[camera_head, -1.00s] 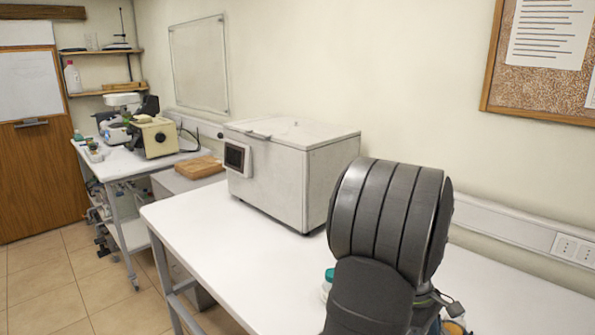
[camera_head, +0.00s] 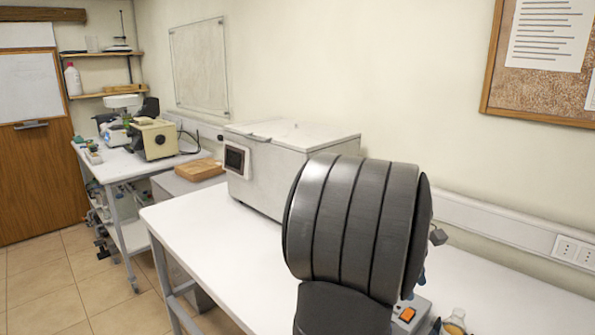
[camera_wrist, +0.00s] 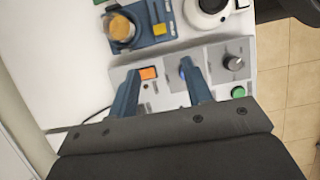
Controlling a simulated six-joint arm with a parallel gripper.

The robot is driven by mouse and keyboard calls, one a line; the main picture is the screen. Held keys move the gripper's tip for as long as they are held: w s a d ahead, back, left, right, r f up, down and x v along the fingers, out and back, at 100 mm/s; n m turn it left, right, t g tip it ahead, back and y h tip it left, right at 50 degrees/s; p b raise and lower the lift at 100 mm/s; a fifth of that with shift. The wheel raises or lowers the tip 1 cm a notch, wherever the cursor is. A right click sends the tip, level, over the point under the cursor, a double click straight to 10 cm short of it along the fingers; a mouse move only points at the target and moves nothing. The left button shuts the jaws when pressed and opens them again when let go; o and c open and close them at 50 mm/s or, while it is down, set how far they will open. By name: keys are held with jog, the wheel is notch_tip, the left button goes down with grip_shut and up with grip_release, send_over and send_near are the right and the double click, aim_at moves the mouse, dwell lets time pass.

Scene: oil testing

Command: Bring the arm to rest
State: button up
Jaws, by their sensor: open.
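My arm (camera_head: 355,225) rises at the front of the white table (camera_head: 215,225) in the head view and hides my gripper there. In the wrist view, my gripper (camera_wrist: 158,69) has its two blue fingers well apart, with nothing held between them. I cannot tell the height of the fingers above the box.
A blue holder (camera_wrist: 160,32) with an amber vessel (camera_wrist: 121,28) stands beside the control box. A white round device (camera_wrist: 207,18) is next to it. A large white machine (camera_head: 265,185) stands behind my arm. The table's left part is clear.

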jog(key=x, duration=1.5)
jog(key=s+d, duration=0.3)
jog(key=shift+s+d+f, duration=0.1)
jog(key=shift+f, duration=0.2)
jog(key=shift+s+d+r, duration=0.2)
jog(key=shift+s+d, duration=0.15)
jog(key=shift+d, duration=0.05)
jog(key=v, duration=1.7)
jog(key=w+d+f+n, duration=0.1)
jog(key=d+f+n, duration=0.1)
jog(key=d+f+n+t, duration=0.1)
jog(key=d+f+n, duration=0.1)
jog(key=d, duration=0.1)
jog(key=w+d+f+n+t+h, duration=0.1)
jog(key=d+f+n, duration=0.1)
jog(key=d, duration=0.1)
jog(key=shift+w+f+n, duration=0.1)
jog(key=shift+w+n, duration=0.2)
jog(key=shift+a, duration=0.15)
